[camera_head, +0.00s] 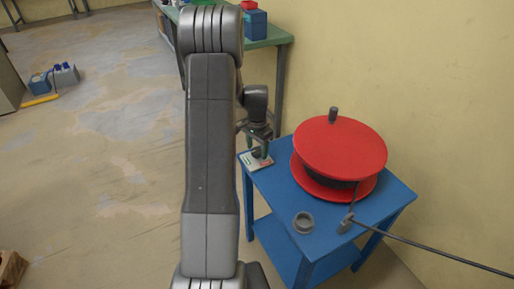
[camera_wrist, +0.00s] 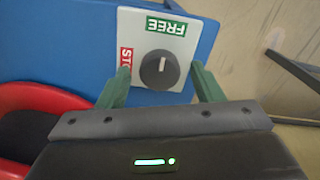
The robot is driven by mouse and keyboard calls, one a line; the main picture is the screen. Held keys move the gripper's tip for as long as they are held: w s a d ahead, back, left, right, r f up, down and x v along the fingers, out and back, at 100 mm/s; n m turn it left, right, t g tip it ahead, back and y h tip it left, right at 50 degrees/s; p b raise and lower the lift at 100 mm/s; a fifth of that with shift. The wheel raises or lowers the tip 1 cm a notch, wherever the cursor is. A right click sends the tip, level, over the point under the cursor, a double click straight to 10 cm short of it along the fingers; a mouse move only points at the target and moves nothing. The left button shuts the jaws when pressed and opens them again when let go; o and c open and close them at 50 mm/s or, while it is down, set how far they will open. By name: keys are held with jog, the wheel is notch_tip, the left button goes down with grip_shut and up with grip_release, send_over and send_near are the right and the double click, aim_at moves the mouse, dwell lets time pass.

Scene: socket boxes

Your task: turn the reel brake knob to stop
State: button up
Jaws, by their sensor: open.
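The brake knob (camera_wrist: 160,70) is a dark round knob on a white plate (camera_wrist: 181,84), and its white mark points up toward the green FREE label (camera_wrist: 165,27). The red STOP label (camera_wrist: 125,60) is to its left, partly covered by a finger. My gripper (camera_wrist: 161,70) is open, with one green finger on each side of the knob and a visible gap to it. In the head view my gripper (camera_head: 258,146) is over the plate (camera_head: 262,164) at the table's left corner. The red reel (camera_head: 340,147) stands on the same blue table, right of the plate.
The blue table (camera_head: 325,236) also carries a grey ring (camera_head: 303,222) and a cable guide (camera_head: 345,225) with a dark cable running off right. A green bench (camera_head: 270,38) with boxes stands behind, near the wall. The floor to the left is mostly clear.

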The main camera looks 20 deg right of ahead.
jog(key=c, duration=1)
jog(key=shift+o, duration=0.2)
jog(key=shift+n, duration=0.3)
jog(key=n, duration=1.3)
jog(key=shift+r+n, duration=0.1)
jog(key=shift+n, duration=2)
